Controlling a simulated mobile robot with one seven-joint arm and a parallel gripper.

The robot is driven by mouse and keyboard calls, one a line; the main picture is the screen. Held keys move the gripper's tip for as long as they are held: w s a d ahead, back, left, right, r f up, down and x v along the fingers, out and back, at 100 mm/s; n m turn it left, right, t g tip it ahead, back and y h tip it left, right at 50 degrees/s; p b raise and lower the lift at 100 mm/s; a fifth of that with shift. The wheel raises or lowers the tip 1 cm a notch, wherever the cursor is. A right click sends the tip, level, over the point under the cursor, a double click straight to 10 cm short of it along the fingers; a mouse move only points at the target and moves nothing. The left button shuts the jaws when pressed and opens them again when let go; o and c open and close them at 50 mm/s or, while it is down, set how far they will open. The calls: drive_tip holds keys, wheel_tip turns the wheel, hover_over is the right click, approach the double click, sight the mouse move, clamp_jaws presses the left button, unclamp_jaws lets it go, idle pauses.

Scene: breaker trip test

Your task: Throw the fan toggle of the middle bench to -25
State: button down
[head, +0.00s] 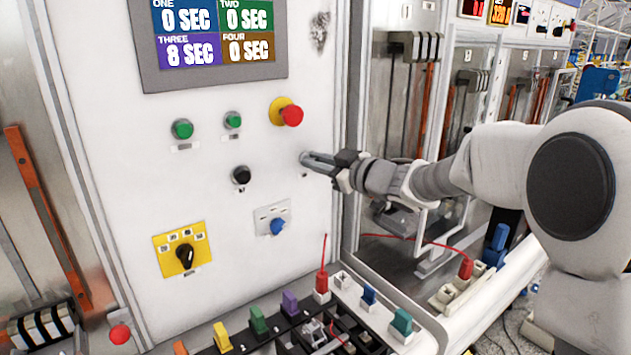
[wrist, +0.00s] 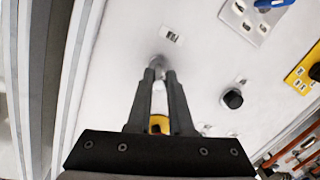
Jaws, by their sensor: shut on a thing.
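A white bench panel (head: 235,160) fills the left and middle of the head view. My gripper (head: 318,162) reaches it from the right, with its fingertips at the panel face. In the wrist view the fingers (wrist: 160,76) are closed around a small grey metal toggle (wrist: 157,61), which I take to be the fan toggle. Its tip and exact tilt are mostly hidden by the fingers. A small label (wrist: 172,37) sits beside it on the panel, too small to read.
Near the gripper are a red emergency button (head: 291,115) on a yellow base, a black knob (head: 241,175), a blue knob (head: 278,226) and a yellow rotary switch plate (head: 182,248). Green buttons (head: 182,129) sit left. A display (head: 212,38) is above, coloured sockets below.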

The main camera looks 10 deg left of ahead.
wheel_tip(320, 180, down, 3)
drive_tip(key=t+y+b, duration=0.1)
drive_tip(key=y+b, duration=0.1)
drive_tip(key=b, duration=0.7)
drive_tip(key=t+y+b, duration=0.2)
drive_tip(key=y+b, duration=0.1)
drive_tip(key=b, duration=0.7)
drive_tip(key=shift+w+a+n+t, duration=0.1)
drive_tip(key=shift+n+t, duration=0.2)
drive_tip(key=shift+n, duration=0.1)
drive_tip(key=shift+r+y+b, duration=0.1)
drive_tip(key=shift+y+b, duration=0.3)
drive_tip(key=shift+b, duration=0.4)
drive_tip(key=c, duration=0.8)
unclamp_jaws()
drive_tip(key=v, duration=1.7)
drive_tip(key=shift+f, duration=0.2)
